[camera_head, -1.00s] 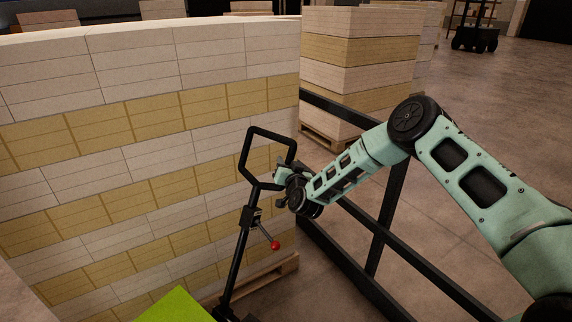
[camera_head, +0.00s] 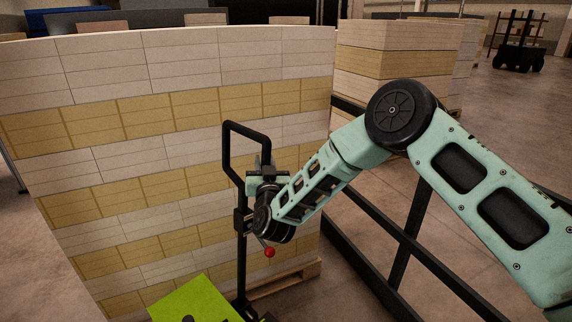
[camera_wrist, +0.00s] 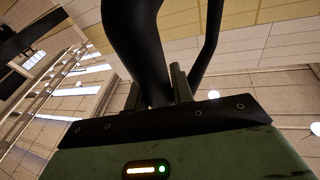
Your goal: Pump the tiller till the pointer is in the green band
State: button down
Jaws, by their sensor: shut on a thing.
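The tiller (camera_head: 226,150) is a black bar with an open loop handle, standing nearly upright in front of the stacked reams. My gripper (camera_head: 260,178) is shut on the right side of its loop. In the wrist view the black tiller bar (camera_wrist: 128,40) passes between the two fingers of my gripper (camera_wrist: 157,92). A red knob (camera_head: 269,252) shows beside the shaft, just below my wrist. The lime green body (camera_head: 190,300) of the truck is at the bottom, partly cut off. I cannot make out a pointer or a green band.
A tall wall of white and tan reams (camera_head: 150,150) stands close behind the tiller, on a wooden pallet (camera_head: 285,278). A black rail frame (camera_head: 400,235) runs along the right, under my arm. More stacks (camera_head: 400,60) stand behind. Open floor lies at far right.

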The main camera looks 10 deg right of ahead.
jog(key=shift+n, duration=0.5)
jog(key=s+a, duration=0.1)
jog(key=a, duration=0.1)
jog(key=s+a+b, duration=0.1)
jog(key=s+a, duration=0.1)
jog(key=shift+s+a+r, duration=0.2)
jog(key=shift+s+a, duration=0.1)
jog(key=c, duration=1.2)
grip_release()
jog(key=b+v, duration=0.6)
jog(key=v, duration=1.1)
jog(key=shift+d+f, duration=0.2)
jog(key=shift+f, duration=0.15)
